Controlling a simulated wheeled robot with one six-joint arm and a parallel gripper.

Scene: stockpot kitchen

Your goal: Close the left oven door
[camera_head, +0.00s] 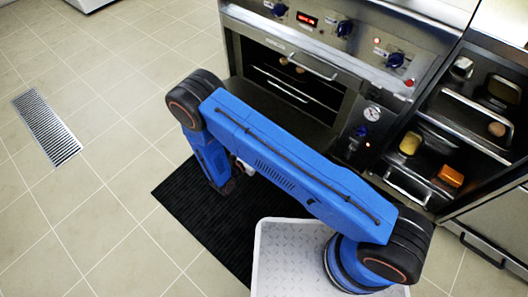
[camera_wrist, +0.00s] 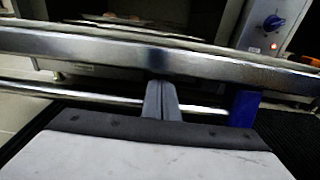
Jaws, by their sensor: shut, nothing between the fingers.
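The left oven (camera_head: 290,85) stands at the top middle of the head view with its dark cavity exposed. Its door (camera_head: 262,103) appears folded down in front, partly hidden behind my blue arm. In the wrist view the door's steel front edge (camera_wrist: 200,66) runs across the picture, with a thin handle bar (camera_wrist: 70,95) below it. My gripper (camera_wrist: 161,88) is shut and empty, its fingers pointing at the door edge and overlapping the handle bar in the picture. I cannot tell whether they touch it. In the head view the fingertips are not clear.
A control panel with blue knobs (camera_head: 344,29) is above the cavity. Shelves at the right hold a yellow item (camera_head: 410,144) and an orange item (camera_head: 450,176). A black mat (camera_head: 180,196) lies on the floor. Tiled floor at the left is open, with a drain grate (camera_head: 46,127).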

